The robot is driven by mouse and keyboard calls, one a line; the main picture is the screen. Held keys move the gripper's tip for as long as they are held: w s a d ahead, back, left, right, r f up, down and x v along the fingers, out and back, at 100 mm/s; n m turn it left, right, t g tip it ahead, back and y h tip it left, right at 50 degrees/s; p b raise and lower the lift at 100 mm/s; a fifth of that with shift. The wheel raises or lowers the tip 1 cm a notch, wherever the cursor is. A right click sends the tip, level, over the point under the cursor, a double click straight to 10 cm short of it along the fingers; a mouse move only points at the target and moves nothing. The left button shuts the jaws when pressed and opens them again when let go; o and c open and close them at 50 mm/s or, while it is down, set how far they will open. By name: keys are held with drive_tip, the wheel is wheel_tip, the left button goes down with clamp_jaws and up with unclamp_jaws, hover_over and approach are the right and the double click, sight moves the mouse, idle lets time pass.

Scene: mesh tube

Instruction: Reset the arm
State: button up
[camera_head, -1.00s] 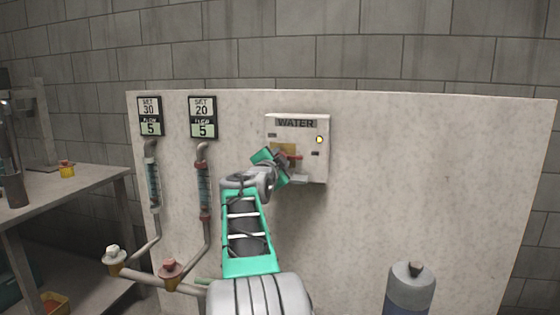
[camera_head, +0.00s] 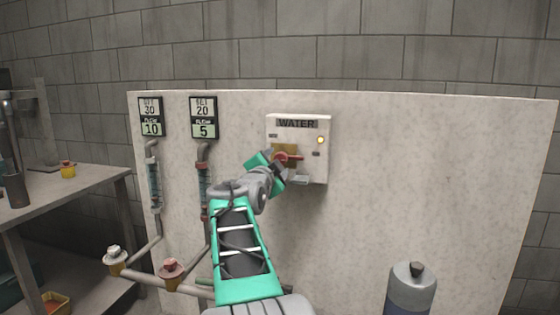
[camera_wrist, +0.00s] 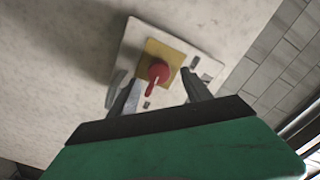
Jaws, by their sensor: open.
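My arm (camera_head: 240,245) reaches up from the bottom of the head view toward the white WATER box (camera_head: 312,128) on the panel. My gripper (camera_wrist: 160,90) is open in the wrist view, with one finger on each side below the red knob (camera_wrist: 158,72). The knob sits on a yellow plate (camera_wrist: 166,53) on the box. The fingers look apart from the knob, though the exact gap is hard to tell. In the head view, the gripper partly hides the box's lower left, and the red knob (camera_head: 283,157) shows beside it. A lamp (camera_head: 320,140) on the box glows yellow.
Two flow tubes (camera_head: 154,185) (camera_head: 204,185) hang on the panel's left below displays reading SET 30, FLOW 10 (camera_head: 151,117) and SET 20, FLOW 5 (camera_head: 203,117). Valves (camera_head: 171,272) sit below. A grey-capped cylinder (camera_head: 411,285) stands lower right. A table (camera_head: 85,180) is at left.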

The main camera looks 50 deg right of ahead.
drive_tip(key=shift+v, duration=1.3)
